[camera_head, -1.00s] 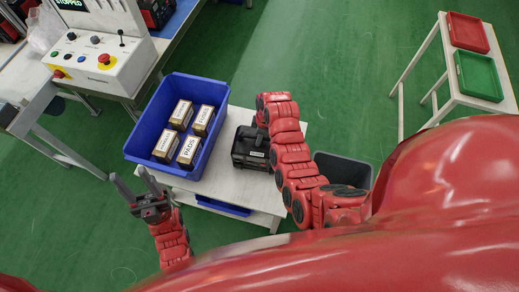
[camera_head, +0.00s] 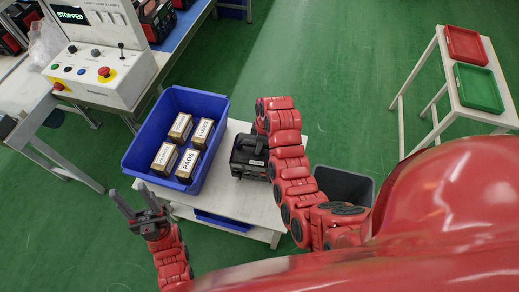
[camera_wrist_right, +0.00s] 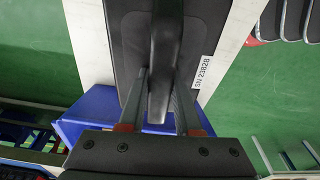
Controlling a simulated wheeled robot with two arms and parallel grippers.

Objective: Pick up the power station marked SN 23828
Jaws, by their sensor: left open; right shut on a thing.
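The black power station (camera_head: 249,160) is at the right part of the white table (camera_head: 226,222), partly hidden by my right arm. In the right wrist view, the power station (camera_wrist_right: 131,50) carries a white label reading SN 23828. My right gripper (camera_wrist_right: 158,98) is shut on its dark handle, from above. I cannot tell whether the station's base touches the table. My left gripper (camera_head: 129,190) is open and empty, left of the table's front edge.
A blue bin (camera_head: 212,172) with several labelled boxes stands on the table, left of the station. A dark grey bin (camera_head: 345,185) is right of the table. A control panel (camera_head: 95,75) is at upper left. A stand with red (camera_head: 465,45) and green (camera_head: 479,88) trays is at right.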

